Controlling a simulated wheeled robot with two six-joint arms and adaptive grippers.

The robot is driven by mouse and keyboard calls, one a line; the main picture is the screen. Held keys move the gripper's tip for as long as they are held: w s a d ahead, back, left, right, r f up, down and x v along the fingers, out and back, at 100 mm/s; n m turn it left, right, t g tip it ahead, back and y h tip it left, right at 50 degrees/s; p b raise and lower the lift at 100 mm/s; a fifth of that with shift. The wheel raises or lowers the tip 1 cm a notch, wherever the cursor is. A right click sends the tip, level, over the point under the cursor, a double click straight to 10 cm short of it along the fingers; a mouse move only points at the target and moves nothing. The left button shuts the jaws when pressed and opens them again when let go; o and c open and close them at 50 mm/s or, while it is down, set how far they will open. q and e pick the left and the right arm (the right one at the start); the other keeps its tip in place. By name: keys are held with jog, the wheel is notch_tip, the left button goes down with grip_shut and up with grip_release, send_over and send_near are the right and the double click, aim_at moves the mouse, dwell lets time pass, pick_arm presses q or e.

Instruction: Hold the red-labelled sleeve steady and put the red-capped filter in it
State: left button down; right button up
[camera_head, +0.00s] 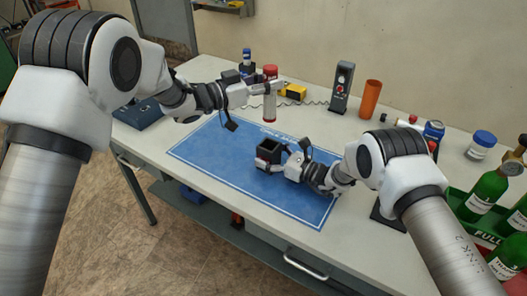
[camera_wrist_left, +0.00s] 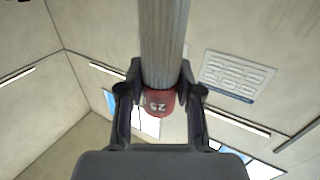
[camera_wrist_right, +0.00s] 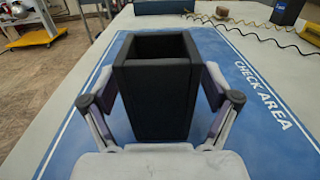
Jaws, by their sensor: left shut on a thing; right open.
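The filter, a pale cylinder (camera_head: 270,106) with a red cap (camera_head: 270,72), hangs upright above the table. My left gripper (camera_head: 266,88) is shut on it near the cap. In the left wrist view the grey body (camera_wrist_left: 163,40) and red cap marked "25" (camera_wrist_left: 158,102) lie between the fingers. The sleeve (camera_head: 268,154) is a dark, square, open-topped box standing on the blue mat, with a small reddish patch in the head view. My right gripper (camera_head: 283,165) is open, its fingers on both sides of the sleeve (camera_wrist_right: 155,95). The sleeve's inside looks empty, though its bottom is hidden.
The blue mat (camera_head: 215,150) is mostly bare. Behind it stand a yellow device (camera_head: 293,92), a black meter (camera_head: 342,88) and an orange tube (camera_head: 370,99). A can (camera_head: 433,131) and green bottles (camera_head: 487,190) are at right. A dark blue case (camera_head: 139,114) sits at left.

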aim_at(269, 156)
jog(key=shift+x, duration=1.2)
jog(key=c, duration=1.1)
pick_arm(q)
jog(key=shift+r+n+t+y, duration=0.4)
jog(key=shift+n+t, duration=0.1)
jog(key=shift+t, duration=0.2)
pick_arm(e)
jog(key=shift+c, duration=0.2)
pick_arm(q)
notch_tip(269, 156, down, 18)
jog(key=c, duration=0.8)
grip_release()
